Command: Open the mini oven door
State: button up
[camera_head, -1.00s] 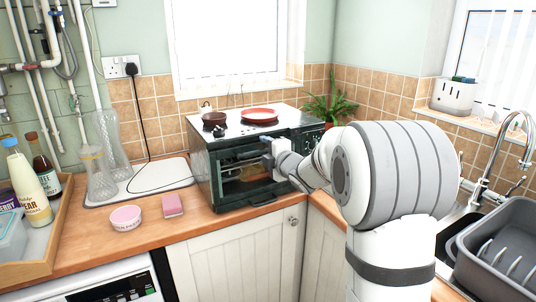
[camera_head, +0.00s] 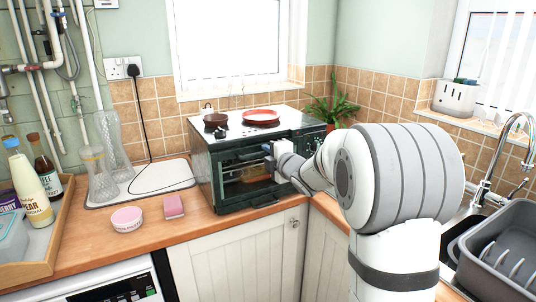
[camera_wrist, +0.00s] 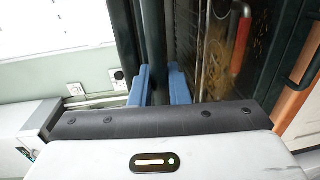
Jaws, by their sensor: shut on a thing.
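The mini oven (camera_head: 205,165) is a dark green box on the corner of the wooden worktop. Its door (camera_head: 245,178) has a glass pane, with the rack and inside showing through it. From the body view I cannot tell whether the door stands slightly ajar. My gripper (camera_head: 268,149) is at the upper front of the door. In the wrist view, the blue fingers of my gripper (camera_wrist: 158,85) are on both sides of the dark handle bar (camera_wrist: 153,45) and shut on it. The finger contact is partly hidden by the wrist housing.
A red plate (camera_head: 261,117) and a brown pot (camera_head: 215,120) sit on the oven top. A pink sponge (camera_head: 173,206) and a round tub (camera_head: 127,219) lie on the worktop to the left. A plant (camera_head: 326,110) stands behind right; a grey dish rack (camera_head: 500,245) is at right.

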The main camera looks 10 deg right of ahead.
jog(key=s+d+f+b, duration=0.2)
jog(key=s+f+b, duration=0.2)
jog(key=s, duration=0.4)
jog(key=shift+d+b, duration=0.3)
jog(key=shift+b, duration=0.5)
jog(key=o, duration=1.4)
